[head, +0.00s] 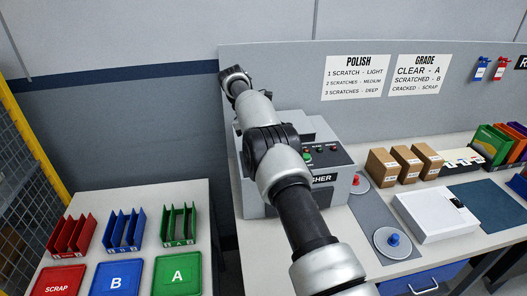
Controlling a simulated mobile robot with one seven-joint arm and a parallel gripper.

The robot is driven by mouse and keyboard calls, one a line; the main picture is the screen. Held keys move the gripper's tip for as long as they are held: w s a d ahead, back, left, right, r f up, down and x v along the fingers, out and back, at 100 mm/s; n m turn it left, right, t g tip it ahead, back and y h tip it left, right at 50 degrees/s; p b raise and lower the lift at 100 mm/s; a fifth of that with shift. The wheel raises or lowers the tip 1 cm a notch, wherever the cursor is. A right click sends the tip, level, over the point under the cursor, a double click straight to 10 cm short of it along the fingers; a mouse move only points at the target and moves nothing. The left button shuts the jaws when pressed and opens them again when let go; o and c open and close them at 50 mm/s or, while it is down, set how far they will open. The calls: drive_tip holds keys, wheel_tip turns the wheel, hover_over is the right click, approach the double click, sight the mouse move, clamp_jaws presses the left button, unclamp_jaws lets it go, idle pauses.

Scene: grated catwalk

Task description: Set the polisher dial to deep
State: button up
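The polisher (341,182) is a grey box-shaped machine on the bench, its label partly hidden so that only "SHER" shows. Its dark sloped top panel (328,157) has a green button (307,158) and small red marks. My arm crosses in front of the machine and covers its left part. I cannot make out the dial or its setting. My gripper is not visible; the arm runs up to a dark joint at the upper left, and no fingers show. A POLISH sign (357,77) on the back panel reads 1 scratch light, 2 scratches medium, 3 scratches deep.
Right of the polisher are a grey mat (366,221) with round pads, brown boxes (382,168), a white device (434,216) and a dark blue mat (487,207). A yellow-framed fence stands far left.

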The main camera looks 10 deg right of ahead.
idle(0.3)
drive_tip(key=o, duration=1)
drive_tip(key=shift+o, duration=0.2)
